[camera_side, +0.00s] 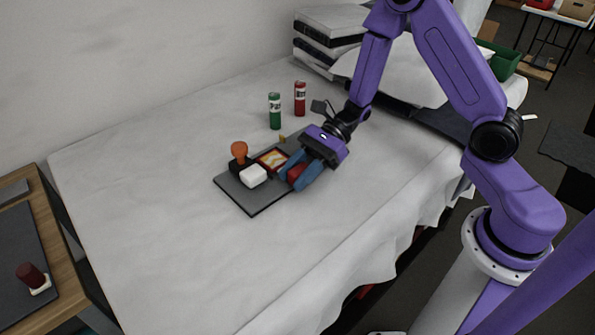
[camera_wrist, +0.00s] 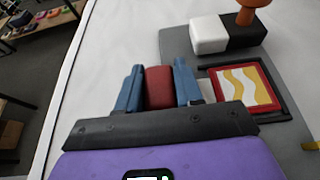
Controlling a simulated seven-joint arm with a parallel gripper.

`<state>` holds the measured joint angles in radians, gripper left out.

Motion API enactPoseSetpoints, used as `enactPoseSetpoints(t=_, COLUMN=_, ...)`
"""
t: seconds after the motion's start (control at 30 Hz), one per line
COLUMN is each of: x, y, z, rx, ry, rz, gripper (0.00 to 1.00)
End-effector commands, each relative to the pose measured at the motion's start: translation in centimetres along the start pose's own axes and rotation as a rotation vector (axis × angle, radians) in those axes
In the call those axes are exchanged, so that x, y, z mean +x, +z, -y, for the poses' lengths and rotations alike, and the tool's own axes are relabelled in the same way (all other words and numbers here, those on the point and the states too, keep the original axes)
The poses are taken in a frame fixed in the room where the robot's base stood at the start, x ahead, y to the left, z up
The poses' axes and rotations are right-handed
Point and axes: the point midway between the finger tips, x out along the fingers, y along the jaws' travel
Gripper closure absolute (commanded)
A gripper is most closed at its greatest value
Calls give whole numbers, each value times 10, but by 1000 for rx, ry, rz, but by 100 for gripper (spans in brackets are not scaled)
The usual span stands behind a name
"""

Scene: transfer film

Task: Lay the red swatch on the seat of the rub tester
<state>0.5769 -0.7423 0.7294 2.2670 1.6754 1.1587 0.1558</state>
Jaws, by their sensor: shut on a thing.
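My gripper (camera_side: 295,176) has its blue fingers shut on a dark red block (camera_wrist: 159,88), low over the right end of the grey board (camera_side: 254,205). I cannot tell whether the block touches the board. A red-bordered swatch with yellow and white waves (camera_wrist: 243,87) lies flat in a dark square frame (camera_wrist: 288,108) on the board, just right of my fingers in the wrist view. The swatch also shows in the side view (camera_side: 273,160). A black block with an orange knob (camera_side: 239,150) and a white block (camera_side: 253,176) stand beside that frame.
A green bottle (camera_side: 275,111) and a red bottle (camera_side: 300,99) stand behind the board. Dark binders (camera_side: 320,50) are stacked at the back. The white-covered table (camera_side: 150,170) is clear at left and front. A separate wooden table (camera_side: 60,265) holds a dark red stamp (camera_side: 32,277).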

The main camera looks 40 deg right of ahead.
Motion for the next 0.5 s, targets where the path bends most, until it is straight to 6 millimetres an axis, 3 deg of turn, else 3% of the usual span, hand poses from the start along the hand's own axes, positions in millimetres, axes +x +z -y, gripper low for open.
enactPoseSetpoints(t=0.27, x=1, y=-4, z=0, rx=1, ry=0, rz=0, gripper=93)
enactPoseSetpoints(t=0.3, x=1, y=-3, z=0, rx=0, ry=-1, rz=0, gripper=55)
enactPoseSetpoints(t=0.37, x=1, y=-3, z=0, rx=0, ry=-1, rz=0, gripper=35)
enactPoseSetpoints(t=0.5, x=1, y=-3, z=0, rx=0, ry=0, rz=0, gripper=35)
